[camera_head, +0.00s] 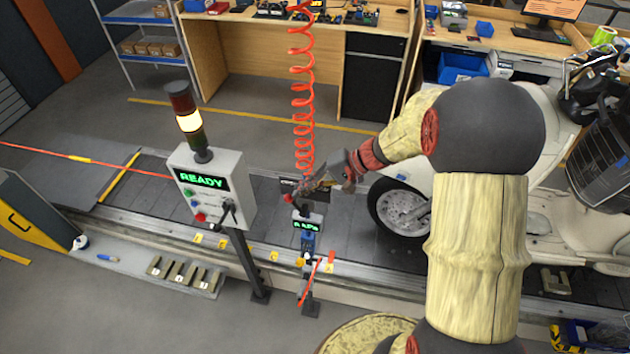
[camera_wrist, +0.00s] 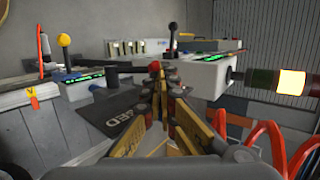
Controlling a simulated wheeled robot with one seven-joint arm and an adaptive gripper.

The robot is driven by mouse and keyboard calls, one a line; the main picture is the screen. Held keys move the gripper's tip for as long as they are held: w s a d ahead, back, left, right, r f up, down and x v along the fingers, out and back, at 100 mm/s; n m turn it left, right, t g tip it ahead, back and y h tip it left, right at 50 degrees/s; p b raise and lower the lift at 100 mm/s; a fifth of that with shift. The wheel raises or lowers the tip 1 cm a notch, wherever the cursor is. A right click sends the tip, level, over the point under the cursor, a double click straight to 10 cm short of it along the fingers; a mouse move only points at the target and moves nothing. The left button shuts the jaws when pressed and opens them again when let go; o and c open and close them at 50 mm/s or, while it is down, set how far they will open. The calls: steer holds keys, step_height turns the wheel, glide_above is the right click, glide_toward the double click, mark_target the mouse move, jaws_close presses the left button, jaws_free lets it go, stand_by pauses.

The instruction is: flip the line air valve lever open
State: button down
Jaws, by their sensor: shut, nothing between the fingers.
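A long thin red lever (camera_head: 309,283) stands tilted at the front edge of the conveyor, by a short post below a small blue-bodied unit (camera_head: 308,242) with a green display (camera_head: 306,225). I take it to be the air valve lever. A red upright bar (camera_wrist: 43,50), apparently the same lever, shows at the far left of the wrist view beside a yellow ball knob (camera_wrist: 63,40). My gripper (camera_head: 290,198) is shut and empty, above and behind the display, well apart from the lever. Its fingertips (camera_wrist: 163,72) are together in the wrist view.
A control box (camera_head: 208,185) reading READY, with a lit stack light (camera_head: 188,120), stands left of my gripper. A red coiled hose (camera_head: 302,90) hangs just behind it. A cream scooter (camera_head: 530,150) is on the conveyor at right. The floor in front is partly clear.

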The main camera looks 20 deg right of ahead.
mark_target(291, 195)
steer(key=shift+w+a+f, duration=0.2)
steer(key=shift+a+f, duration=0.2)
steer(key=shift+a, duration=0.05)
steer(key=shift+w+a+f+b, duration=0.25)
steer(key=shift+a+f+b, duration=0.2)
steer(key=shift+b, duration=0.65)
steer(key=shift+w+a+b, duration=0.1)
steer(key=shift+a+b, duration=0.1)
steer(key=shift+b, duration=0.6)
steer(key=shift+r, duration=0.1)
